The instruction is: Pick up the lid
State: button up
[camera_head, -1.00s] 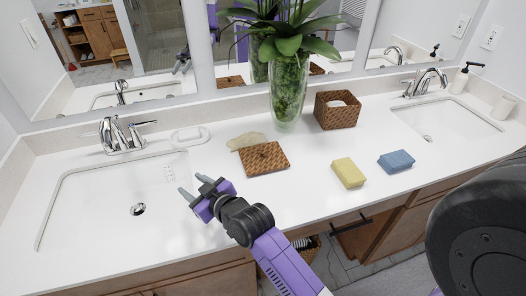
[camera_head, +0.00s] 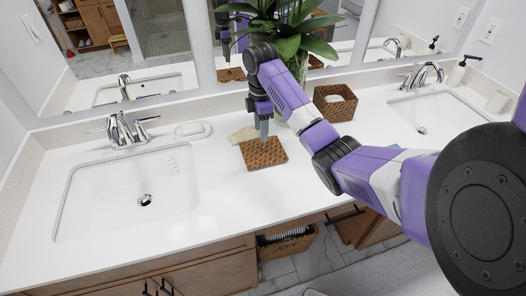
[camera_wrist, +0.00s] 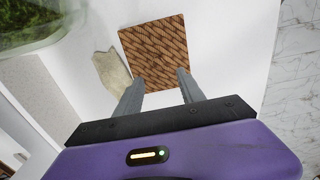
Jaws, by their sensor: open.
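The lid (camera_head: 266,154) is a flat, square, brown woven piece lying on the white counter between the two sinks. It also shows in the wrist view (camera_wrist: 155,48), ahead of my fingertips. My gripper (camera_head: 264,136) points down over the lid's far part in the head view. I cannot tell whether the fingertips touch the lid. A matching open woven basket (camera_head: 334,101) stands to the right, behind my arm.
A beige cloth (camera_head: 241,135) lies against the lid's left side; it also shows in the wrist view (camera_wrist: 112,74). A glass vase with a plant (camera_head: 298,66) stands close behind. A soap dish (camera_head: 193,129) is left, near the left sink (camera_head: 100,200). Counter in front of the lid is clear.

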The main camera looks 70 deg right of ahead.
aim_at(262, 146)
notch_tip(262, 146, down, 4)
jog(key=b, duration=0.3)
jog(key=shift+d, duration=0.1)
jog(key=shift+s+d+f+p, duration=0.1)
jog(key=shift+f+p, duration=0.25)
jog(key=shift+f, duration=1.4)
jog(key=shift+c, duration=0.5)
grip_shut()
